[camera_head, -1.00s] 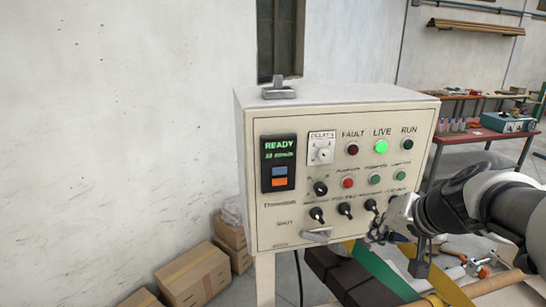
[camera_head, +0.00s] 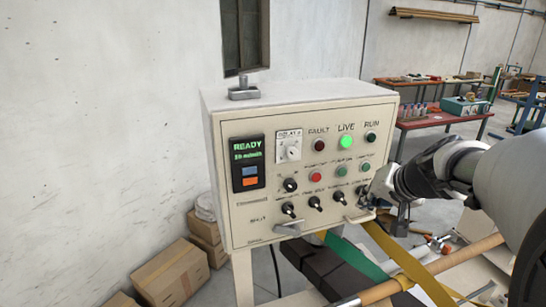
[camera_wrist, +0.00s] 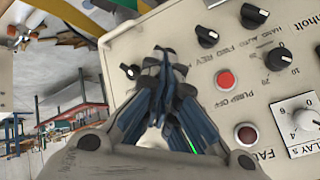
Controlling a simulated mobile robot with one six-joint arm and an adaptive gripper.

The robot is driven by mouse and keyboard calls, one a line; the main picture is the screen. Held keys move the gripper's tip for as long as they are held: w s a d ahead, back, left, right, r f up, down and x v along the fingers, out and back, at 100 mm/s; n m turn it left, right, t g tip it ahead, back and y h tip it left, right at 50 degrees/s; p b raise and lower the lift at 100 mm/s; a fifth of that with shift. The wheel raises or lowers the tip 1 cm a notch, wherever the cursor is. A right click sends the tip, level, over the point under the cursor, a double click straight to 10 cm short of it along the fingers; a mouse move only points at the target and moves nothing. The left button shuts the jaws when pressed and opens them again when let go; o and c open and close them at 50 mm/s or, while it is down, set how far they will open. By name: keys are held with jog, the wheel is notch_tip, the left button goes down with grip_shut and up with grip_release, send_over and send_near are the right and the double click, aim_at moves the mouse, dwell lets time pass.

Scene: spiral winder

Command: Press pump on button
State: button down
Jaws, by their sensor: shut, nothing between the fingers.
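The control panel (camera_head: 225,215) is a cream cabinet. The pump on button (camera_head: 341,170) is green, in the middle of the button row, right of the red pump off button (camera_head: 316,176). In the wrist view the pump off button (camera_wrist: 224,79) shows beside my fingers; the pump on button is hidden behind them there. My gripper (camera_head: 366,203) is shut and empty at the panel's lower right, below and right of the pump on button. Its fingers (camera_wrist: 165,80) point at the panel; I cannot tell whether they touch it.
Black knobs (camera_head: 314,202) line the row below the buttons, with a grey handle (camera_head: 288,229) under them. The live lamp (camera_head: 346,142) glows green and the display (camera_head: 247,163) reads READY. Boxes (camera_head: 172,274) stand at lower left; yellow and green bands (camera_head: 400,255) run below my arm.

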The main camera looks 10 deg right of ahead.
aim_at(347, 179)
jog(key=w+p, duration=0.2)
jog(key=w, duration=0.5)
jog(key=shift+a+p, duration=0.3)
jog(key=shift+a, duration=0.15)
jog(key=shift+w, duration=0.15)
dwell(0.9)
jog(key=shift+w, duration=0.3)
jog(key=shift+w+a, duration=0.15)
jog(key=shift+w, duration=0.25)
dwell(0.6)
dwell(0.3)
jog(key=shift+s+b, duration=0.7)
jog(key=shift+s, duration=0.15)
